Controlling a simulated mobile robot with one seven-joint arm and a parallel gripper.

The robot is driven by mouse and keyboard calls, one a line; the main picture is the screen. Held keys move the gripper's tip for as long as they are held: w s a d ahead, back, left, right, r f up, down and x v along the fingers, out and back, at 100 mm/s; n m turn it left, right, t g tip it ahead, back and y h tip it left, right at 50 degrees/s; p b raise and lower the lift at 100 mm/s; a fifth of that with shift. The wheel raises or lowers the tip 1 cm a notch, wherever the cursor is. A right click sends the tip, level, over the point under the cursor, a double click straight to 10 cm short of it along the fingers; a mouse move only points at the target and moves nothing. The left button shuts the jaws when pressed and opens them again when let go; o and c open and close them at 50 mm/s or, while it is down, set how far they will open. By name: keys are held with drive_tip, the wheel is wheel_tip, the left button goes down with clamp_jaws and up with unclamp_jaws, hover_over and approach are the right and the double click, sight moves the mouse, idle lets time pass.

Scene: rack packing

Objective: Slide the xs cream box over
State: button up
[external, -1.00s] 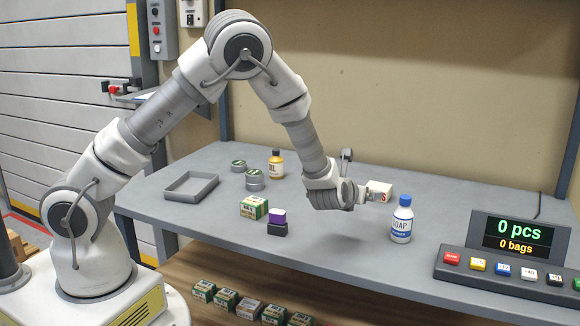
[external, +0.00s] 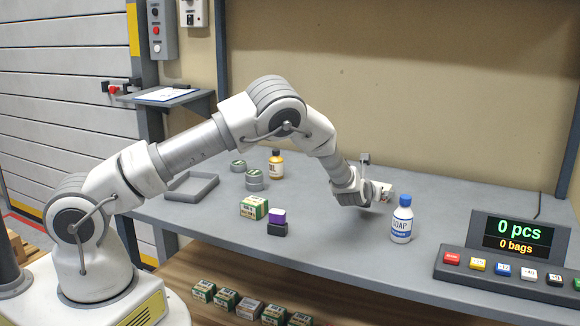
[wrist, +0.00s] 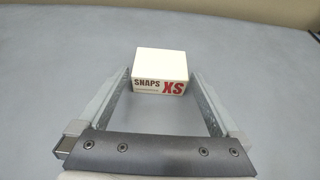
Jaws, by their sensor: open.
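The xs cream box (wrist: 160,70) stands on the table in the wrist view, cream on top, with "SNAPS" and a red "XS" on its near face. It lies ahead, between the far ends of my open gripper's (wrist: 158,78) two fingers, with gaps at both sides. In the external view my gripper (external: 376,194) is low over the table, and the box (external: 386,188) shows only partly behind it. Nothing is seen held.
A blue-capped soap bottle (external: 401,220) stands close to the right of my gripper. A green box (external: 254,208), a purple-and-black item (external: 277,222), grey tins (external: 255,180), a yellow bottle (external: 276,163) and an empty grey tray (external: 178,195) are to the left. A button console (external: 505,272) is at right.

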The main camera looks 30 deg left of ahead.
sight(311, 188)
drive_tip(key=shift+x, duration=0.8)
drive_tip(key=c, duration=1.2)
drive_tip(key=shift+o, duration=0.2)
drive_tip(key=shift+a+f+b, duration=0.1)
drive_tip(key=shift+a+b, duration=0.45)
drive_tip(key=a+b, duration=1.1)
drive_tip(key=a, duration=0.6)
drive_tip(key=shift+a+b, duration=0.6)
drive_tip(key=shift+a, duration=0.35)
drive_tip(key=o, duration=1.2)
drive_tip(key=shift+c, duration=0.2)
